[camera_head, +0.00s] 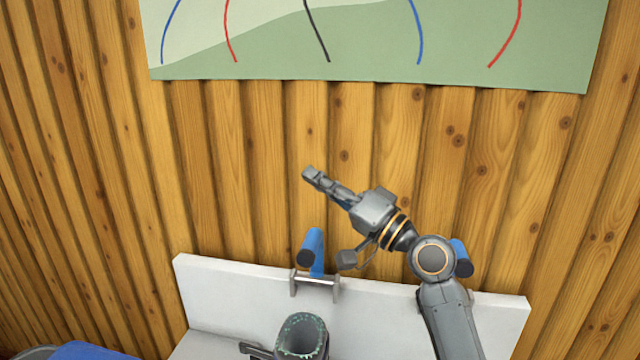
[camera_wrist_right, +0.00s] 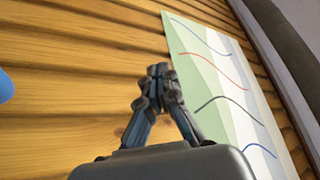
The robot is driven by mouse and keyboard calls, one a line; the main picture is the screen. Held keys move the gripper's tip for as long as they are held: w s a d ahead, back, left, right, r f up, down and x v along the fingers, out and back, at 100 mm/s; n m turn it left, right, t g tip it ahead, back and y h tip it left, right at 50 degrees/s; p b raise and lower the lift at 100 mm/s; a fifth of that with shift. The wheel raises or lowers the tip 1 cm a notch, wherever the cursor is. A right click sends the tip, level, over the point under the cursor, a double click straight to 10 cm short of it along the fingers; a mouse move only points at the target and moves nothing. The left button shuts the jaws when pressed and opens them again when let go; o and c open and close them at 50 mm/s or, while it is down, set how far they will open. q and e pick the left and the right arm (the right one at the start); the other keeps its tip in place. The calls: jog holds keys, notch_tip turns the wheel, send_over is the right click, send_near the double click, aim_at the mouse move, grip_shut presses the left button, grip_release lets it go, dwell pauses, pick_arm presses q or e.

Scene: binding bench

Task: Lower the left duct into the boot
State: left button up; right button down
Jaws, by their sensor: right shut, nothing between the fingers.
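The left duct (camera_head: 316,244) is a blue tube with a dark round end, standing at a metal bracket on the white panel's top edge. The boot (camera_head: 301,338) is a dark grey open sleeve with a green-speckled rim, below and in front of the duct, apart from it. Its lower part is cut off by the picture's bottom edge. My right gripper (camera_head: 313,178) is shut and empty, above the left duct in front of the wooden wall. Its closed fingertips also show in the right wrist view (camera_wrist_right: 158,75). My left gripper is not in view.
A second blue duct (camera_head: 461,257) shows partly behind my right arm. The white panel (camera_head: 230,285) runs across the back of the bench. A metal bracket (camera_head: 316,281) juts from it. A poster (camera_head: 380,50) with coloured curves hangs on the wall. A blue object (camera_head: 90,352) is cut off at bottom left.

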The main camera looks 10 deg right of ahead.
jog(key=shift+s+a+f+n+b, duration=0.2)
jog(key=shift+s+n+b, duration=0.1)
jog(key=shift+s+b, duration=0.15)
jog(key=shift+s+a+f+n+b, duration=0.15)
jog(key=shift+s+n+b, duration=0.2)
jog(key=shift+s, duration=0.2)
dwell(0.6)
